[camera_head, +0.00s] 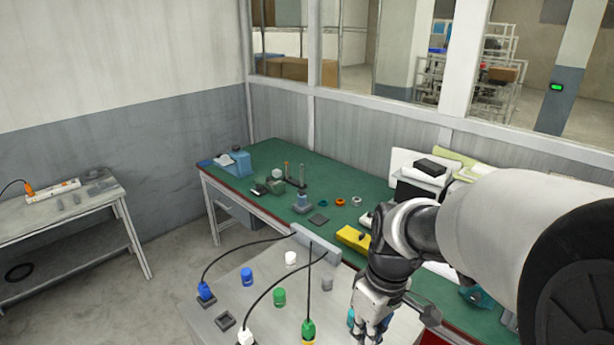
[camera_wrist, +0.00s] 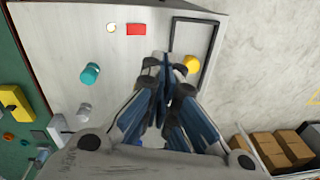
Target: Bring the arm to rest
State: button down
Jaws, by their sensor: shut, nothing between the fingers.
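My gripper (camera_head: 370,328) hangs over the right part of the light grey table in the head view, fingers pointing down. In the wrist view my gripper (camera_wrist: 165,68) has its fingers shut together with nothing between them. My arm comes in from the right edge of the head view and bends down over the green workbench's near side. The fingertips appear above the grey table (camera_wrist: 100,30), between a teal knob-like piece (camera_wrist: 90,74) and a yellow one (camera_wrist: 191,64). The exact height above the table cannot be told.
The grey table holds blue (camera_head: 247,276), green (camera_head: 279,297) and white (camera_head: 291,258) pieces, plus black cables with plugs. A green workbench (camera_head: 335,172) with small parts and a yellow block (camera_head: 353,238) stands behind. Brown boxes (camera_wrist: 275,148) lie at lower right in the wrist view.

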jog(key=s+d+r+m+t, duration=0.1)
jog(key=s+r+m+t, duration=0.1)
jog(key=s, duration=0.5)
jog(key=s+d+r+m+t+h+b, duration=0.1)
jog(key=s+r+m+t, duration=0.1)
jog(key=s+r+m, duration=0.3)
jog(key=shift+s+d+r+t, duration=0.35)
jog(key=shift+s+r+t, duration=0.1)
jog(key=shift+s, duration=0.7)
